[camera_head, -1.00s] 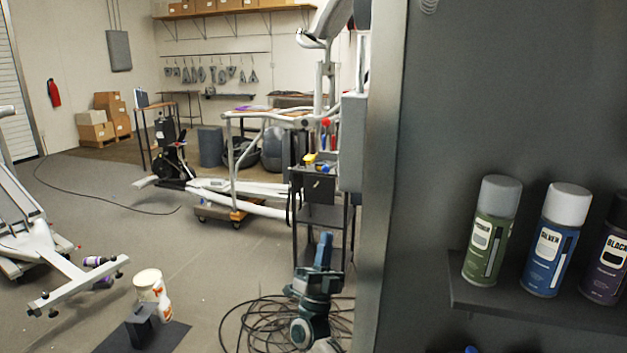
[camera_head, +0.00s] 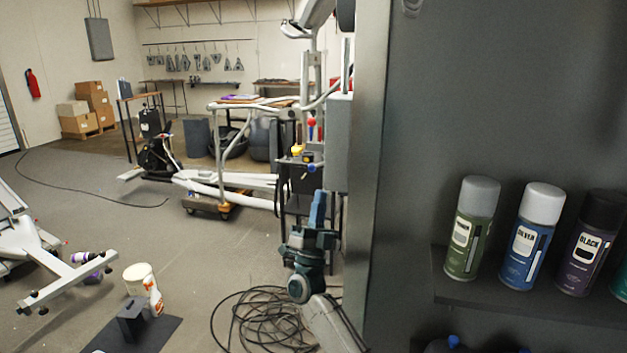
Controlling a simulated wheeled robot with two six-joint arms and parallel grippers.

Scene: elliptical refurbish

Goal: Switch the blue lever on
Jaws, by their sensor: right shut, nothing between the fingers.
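My right gripper (camera_head: 317,208) is in the lower middle of the head view, its blue fingers together and pointing up, with nothing between them. Its forearm comes up from the bottom edge. The gripper stands in front of a dark tool cart, left of a grey cabinet's edge. I cannot make out a blue lever for certain. A grey box (camera_head: 338,150) shows by the cabinet's edge, but no lever can be told on it. My left gripper is not in view.
The grey cabinet (camera_head: 400,120) fills the right side, close by. Its shelf (camera_head: 470,292) holds several spray cans, including a blue one (camera_head: 531,236). A coiled cable (camera_head: 245,325) and a white bucket (camera_head: 140,279) lie on the floor. Open floor (camera_head: 110,215) is at left.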

